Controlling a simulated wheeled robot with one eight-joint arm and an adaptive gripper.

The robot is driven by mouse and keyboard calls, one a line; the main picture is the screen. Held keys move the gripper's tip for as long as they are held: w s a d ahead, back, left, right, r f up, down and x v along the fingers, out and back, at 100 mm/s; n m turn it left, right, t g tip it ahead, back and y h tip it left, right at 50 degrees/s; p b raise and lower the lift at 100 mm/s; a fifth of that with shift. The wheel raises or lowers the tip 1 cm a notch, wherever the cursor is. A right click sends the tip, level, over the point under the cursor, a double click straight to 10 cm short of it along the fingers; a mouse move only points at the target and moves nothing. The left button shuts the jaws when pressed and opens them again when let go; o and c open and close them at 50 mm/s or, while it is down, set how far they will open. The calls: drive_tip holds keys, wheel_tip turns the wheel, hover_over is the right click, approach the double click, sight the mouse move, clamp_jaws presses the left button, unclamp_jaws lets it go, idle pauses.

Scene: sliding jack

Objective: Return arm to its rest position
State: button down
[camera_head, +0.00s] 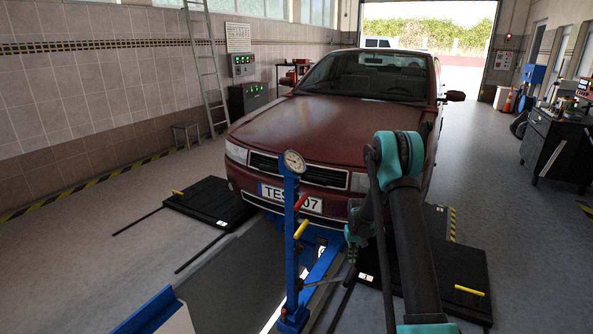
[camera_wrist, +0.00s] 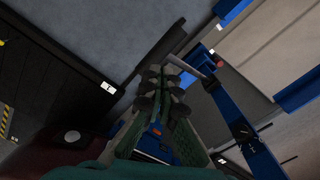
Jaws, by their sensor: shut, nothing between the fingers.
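My arm rises in the right half of the head view and bends back down beside the blue sliding jack (camera_head: 291,245). My gripper (camera_head: 351,268) hangs just right of the jack's post, in front of the car; it looks small and partly dark there. In the wrist view the fingers of my gripper (camera_wrist: 165,78) are close together with nothing held between them. The jack has a round gauge (camera_head: 294,162), a red handle (camera_head: 301,201) and a yellow handle (camera_head: 301,229). A blue part of the jack (camera_wrist: 240,130) lies right of the fingers in the wrist view.
A dark red car (camera_head: 310,125) stands close behind the arm and jack. A pit (camera_head: 235,285) opens left of the post. Black floor plates lie at left (camera_head: 210,202) and right (camera_head: 450,270). A tool cabinet (camera_head: 555,145) stands far right, with clear floor before it.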

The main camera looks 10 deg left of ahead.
drive_tip(key=s+d+r+t, duration=0.1)
drive_tip(key=s+d+r, duration=0.1)
drive_tip(key=s+r, duration=0.6)
drive_tip(key=s+d+r+t, duration=0.1)
drive_tip(key=s+r, duration=0.5)
drive_tip(key=r, duration=0.5)
drive_tip(key=s+d+r+t, duration=0.1)
drive_tip(key=s, duration=1.1)
drive_tip(key=s+d+r+m+t, duration=0.1)
drive_tip(key=s+r, duration=0.1)
drive_tip(key=s, duration=1)
drive_tip(key=shift+s+d, duration=0.25)
drive_tip(key=shift+d, duration=0.05)
